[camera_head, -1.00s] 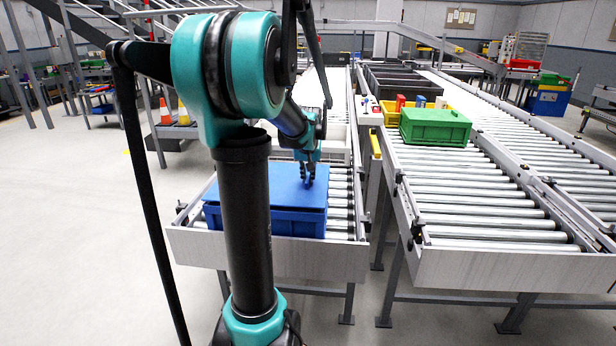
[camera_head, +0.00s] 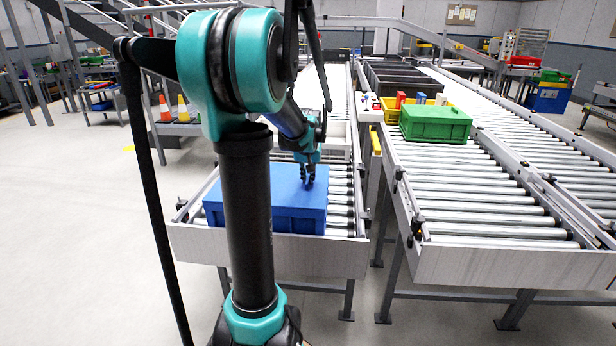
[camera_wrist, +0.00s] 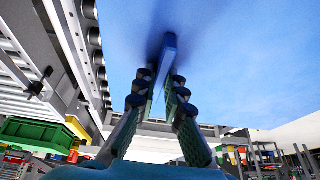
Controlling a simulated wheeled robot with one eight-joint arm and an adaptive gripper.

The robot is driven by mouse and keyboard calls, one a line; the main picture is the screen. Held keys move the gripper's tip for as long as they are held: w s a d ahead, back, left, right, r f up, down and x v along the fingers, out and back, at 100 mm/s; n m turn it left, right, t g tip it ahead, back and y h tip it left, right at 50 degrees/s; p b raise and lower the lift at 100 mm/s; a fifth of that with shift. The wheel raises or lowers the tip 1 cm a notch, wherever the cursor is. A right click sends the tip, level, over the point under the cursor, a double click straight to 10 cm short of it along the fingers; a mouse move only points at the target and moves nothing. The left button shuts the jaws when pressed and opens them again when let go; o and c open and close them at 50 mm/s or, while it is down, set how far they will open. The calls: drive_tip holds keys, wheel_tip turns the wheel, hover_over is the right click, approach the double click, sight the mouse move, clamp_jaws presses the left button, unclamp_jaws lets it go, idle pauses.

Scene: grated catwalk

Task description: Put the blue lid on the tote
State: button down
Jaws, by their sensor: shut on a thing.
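The blue lid (camera_head: 288,192) lies level over the blue tote (camera_head: 300,222) on the near end of the left roller conveyor. The lid looks flush with the tote's rim; my arm column hides their left part. My gripper (camera_head: 307,178) points down at the lid's top. In the wrist view the lid (camera_wrist: 245,65) fills the upper part, and my gripper (camera_wrist: 162,88) is shut on its upright handle fin (camera_wrist: 164,58). The tote is not seen in the wrist view.
A green crate (camera_head: 436,124) and a yellow bin (camera_head: 391,113) with small items stand on the right conveyor (camera_head: 470,210). A white tray (camera_head: 338,133) lies behind the tote on the left conveyor. Open floor (camera_head: 80,230) is at the left.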

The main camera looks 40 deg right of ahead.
drive_tip(key=c, duration=1.1)
unclamp_jaws()
drive_tip(key=shift+c, duration=0.2)
drive_tip(key=shift+r, duration=0.15)
drive_tip(key=shift+r, duration=3.9)
